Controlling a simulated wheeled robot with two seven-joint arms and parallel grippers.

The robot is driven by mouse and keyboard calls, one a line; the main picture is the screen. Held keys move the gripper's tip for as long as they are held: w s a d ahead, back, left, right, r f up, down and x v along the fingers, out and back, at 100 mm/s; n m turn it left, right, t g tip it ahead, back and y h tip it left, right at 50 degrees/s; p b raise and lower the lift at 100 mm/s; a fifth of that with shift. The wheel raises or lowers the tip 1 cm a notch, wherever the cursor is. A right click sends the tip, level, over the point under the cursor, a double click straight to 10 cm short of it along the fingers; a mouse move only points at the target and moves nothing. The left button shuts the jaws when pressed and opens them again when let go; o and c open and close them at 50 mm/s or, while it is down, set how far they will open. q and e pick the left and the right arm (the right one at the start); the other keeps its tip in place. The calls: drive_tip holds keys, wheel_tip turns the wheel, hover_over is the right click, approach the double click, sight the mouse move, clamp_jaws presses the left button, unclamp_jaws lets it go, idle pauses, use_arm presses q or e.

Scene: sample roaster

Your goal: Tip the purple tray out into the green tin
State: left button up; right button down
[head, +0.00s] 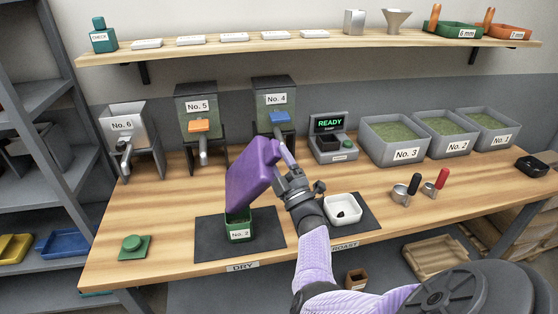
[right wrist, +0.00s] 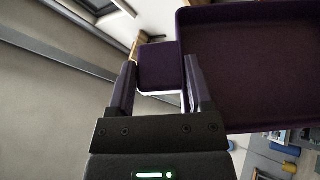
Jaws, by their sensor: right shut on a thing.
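The purple tray (head: 252,174) is held up in the air, tilted steeply with its lower end just above the green tin (head: 239,232). The tin, labelled No. 2, stands upright on the dark DRY mat (head: 270,240). My right gripper (head: 286,172) is shut on the tray's tab, to the right of the tin. In the right wrist view the two fingers clasp the purple tab (right wrist: 158,67), and the tray's body (right wrist: 250,60) fills the right side. The tin's inside is mostly hidden by the tray, and no falling beans show. My left gripper is not in view.
A green lid (head: 134,247) lies left of the DRY mat. A white dish (head: 343,209) with a dark green thing in it sits on the ROAST mat. Hoppers No. 6, No. 5 (head: 200,115) and No. 4 stand behind. Grey bins (head: 400,154) and scoops (head: 405,190) are at right.

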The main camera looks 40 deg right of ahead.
drive_tip(key=shift+r, duration=0.1)
wheel_tip(320, 180, up, 3)
drive_tip(key=p, duration=0.3)
drive_tip(key=shift+r, duration=0.1)
drive_tip(key=shift+f, duration=0.2)
